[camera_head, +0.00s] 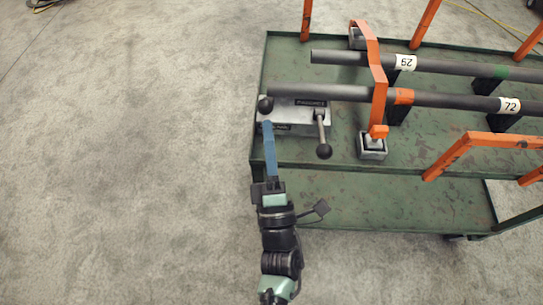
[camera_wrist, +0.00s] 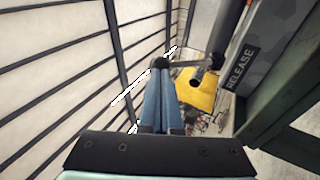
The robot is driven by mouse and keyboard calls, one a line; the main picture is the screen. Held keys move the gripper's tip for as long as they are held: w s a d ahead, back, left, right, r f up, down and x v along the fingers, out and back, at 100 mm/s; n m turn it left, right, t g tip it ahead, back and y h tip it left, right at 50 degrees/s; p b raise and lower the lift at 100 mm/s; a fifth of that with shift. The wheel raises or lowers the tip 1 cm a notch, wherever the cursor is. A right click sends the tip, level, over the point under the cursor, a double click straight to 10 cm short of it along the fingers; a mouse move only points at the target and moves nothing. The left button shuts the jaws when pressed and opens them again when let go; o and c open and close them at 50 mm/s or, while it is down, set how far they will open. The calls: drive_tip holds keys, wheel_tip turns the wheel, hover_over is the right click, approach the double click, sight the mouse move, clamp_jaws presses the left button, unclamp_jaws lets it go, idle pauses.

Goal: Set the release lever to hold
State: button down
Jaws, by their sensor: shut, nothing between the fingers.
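The release lever is a short metal arm with a black ball knob (camera_head: 265,105) at the left end of a grey metal block (camera_head: 290,128) on the cart. In the wrist view, its arm (camera_wrist: 182,64) runs from the knob (camera_wrist: 160,62) right towards a plate marked RELEASE (camera_wrist: 240,68). My gripper (camera_head: 267,125) has long blue fingers, shut and empty. Their tips are right by the knob in both views; I cannot tell whether they touch it. No hold marking is readable.
A second lever with a black knob (camera_head: 324,151) stands at the block's right. Dark pipes (camera_head: 450,101) lie across the green cart (camera_head: 400,165) under an orange clamp bar (camera_head: 378,90). Orange posts (camera_head: 445,157) rise from the cart's edges. Open concrete floor (camera_head: 120,150) lies left.

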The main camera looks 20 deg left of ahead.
drive_tip(key=shift+w+a+r, duration=0.2)
drive_tip(key=shift+w, duration=0.2)
drive_tip(key=shift+r, duration=0.1)
